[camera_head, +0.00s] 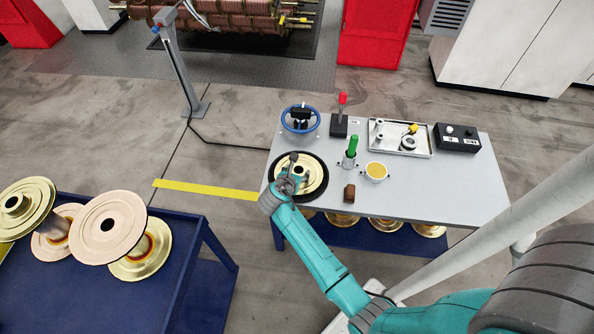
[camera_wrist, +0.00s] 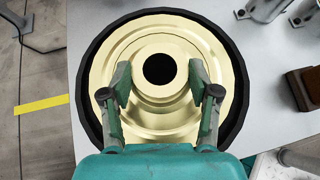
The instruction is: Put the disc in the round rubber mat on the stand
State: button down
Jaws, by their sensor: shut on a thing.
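The gold disc (camera_head: 314,178) lies inside the round black rubber mat (camera_head: 326,171) at the left end of the grey-topped table. In the wrist view the disc (camera_wrist: 160,118) looks flat and centred, with the mat's dark rim (camera_wrist: 83,75) around it. The disc has a raised hub with a dark centre hole. My gripper (camera_head: 289,176) is over the disc. In the wrist view my gripper's fingers (camera_wrist: 160,78) are on opposite sides of the hub, shut on it. I cannot tell whether the disc is lifted. A grey stand with an upright post (camera_head: 182,75) is at the upper left.
The grey table (camera_head: 455,195) also holds a blue handwheel (camera_head: 300,119), a red-knobbed lever (camera_head: 342,115), a green-handled tool (camera_head: 352,150), a yellow cup (camera_head: 376,171), a brown block (camera_head: 349,193), a metal tray (camera_head: 390,148) and a black box (camera_head: 457,138). A blue cart (camera_head: 185,265) carries several spools.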

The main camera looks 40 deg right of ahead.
jog(key=shift+r, duration=0.1)
jog(key=shift+c, duration=1.8)
grip_release()
jog(key=shift+o, duration=0.8)
jog(key=v, duration=1.2)
